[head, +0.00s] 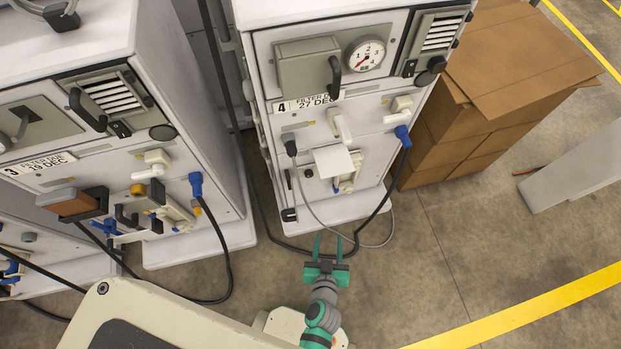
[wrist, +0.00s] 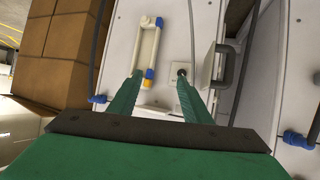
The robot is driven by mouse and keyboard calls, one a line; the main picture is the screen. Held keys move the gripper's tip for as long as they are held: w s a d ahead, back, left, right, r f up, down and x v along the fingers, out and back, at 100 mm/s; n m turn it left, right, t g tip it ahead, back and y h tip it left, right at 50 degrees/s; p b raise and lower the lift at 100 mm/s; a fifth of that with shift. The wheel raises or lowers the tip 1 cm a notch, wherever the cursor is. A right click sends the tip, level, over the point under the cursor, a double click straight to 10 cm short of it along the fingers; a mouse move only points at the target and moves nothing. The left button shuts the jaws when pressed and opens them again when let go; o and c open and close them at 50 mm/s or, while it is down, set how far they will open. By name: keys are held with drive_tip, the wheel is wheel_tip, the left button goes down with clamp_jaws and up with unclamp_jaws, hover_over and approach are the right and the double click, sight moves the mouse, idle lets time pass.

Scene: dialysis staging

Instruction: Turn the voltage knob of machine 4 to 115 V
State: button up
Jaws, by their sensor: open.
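Machine 4 (head: 283,229) is a white cabinet with a "4" label (head: 308,102), standing at the centre of the head view. A small dark round knob (head: 309,173) is low on its front, left of a white bracket. In the wrist view a dark round piece on a pale square plate (wrist: 183,72) shows by the tip of the right finger; it looks like the same knob. No voltage marks are readable, so I cannot tell its setting. My gripper (head: 336,237) is open and empty, in front of the machine's lower front. I cannot tell whether a finger touches anything.
Machine 3 (head: 195,240) stands to the left. Cardboard boxes (head: 510,60) stand to the right. A dark cable (head: 377,207) and a grey hose loop before machine 4 near my gripper. A white bracket (wrist: 148,45) and dark handle (wrist: 222,68) flank the knob.

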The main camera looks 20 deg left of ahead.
drive_tip(key=w+a+f+n+y, duration=0.1)
drive_tip(key=w+a+f+y, duration=0.15)
drive_tip(key=w, duration=0.35)
drive_tip(key=n+y, duration=0.2)
drive_tip(key=n, duration=0.1)
approach(310, 176)
drive_tip(key=shift+g, duration=0.3)
drive_tip(key=x, duration=0.8)
drive_tip(key=shift+w+a, duration=0.15)
drive_tip(key=shift+w, duration=0.15)
drive_tip(key=c, duration=1)
drive_tip(key=shift+c, duration=0.2)
